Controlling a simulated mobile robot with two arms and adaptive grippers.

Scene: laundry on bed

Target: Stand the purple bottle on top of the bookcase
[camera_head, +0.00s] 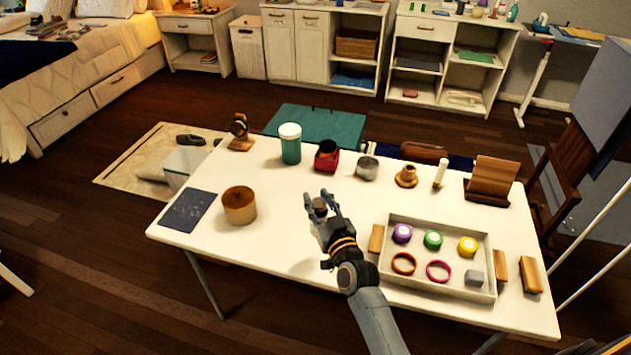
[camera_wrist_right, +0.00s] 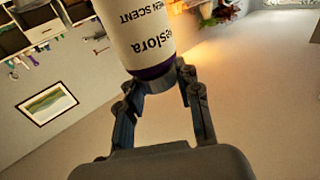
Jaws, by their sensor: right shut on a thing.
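In the right wrist view, the purple bottle (camera_wrist_right: 138,38) has a white label and a purple band. Its lettering is upside down in the picture. My right gripper (camera_wrist_right: 155,84) is shut on the grey end beside the purple band. White open-shelved furniture (camera_head: 425,31) stands at the back; I cannot tell which unit is the bookcase.
The white table (camera_head: 300,245) holds a teal-bodied jar (camera_head: 290,148), a wooden pot (camera_head: 239,207), a red box (camera_head: 326,160) and a tray (camera_head: 395,287) of small jars and rings. The bed (camera_head: 75,73) is at left.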

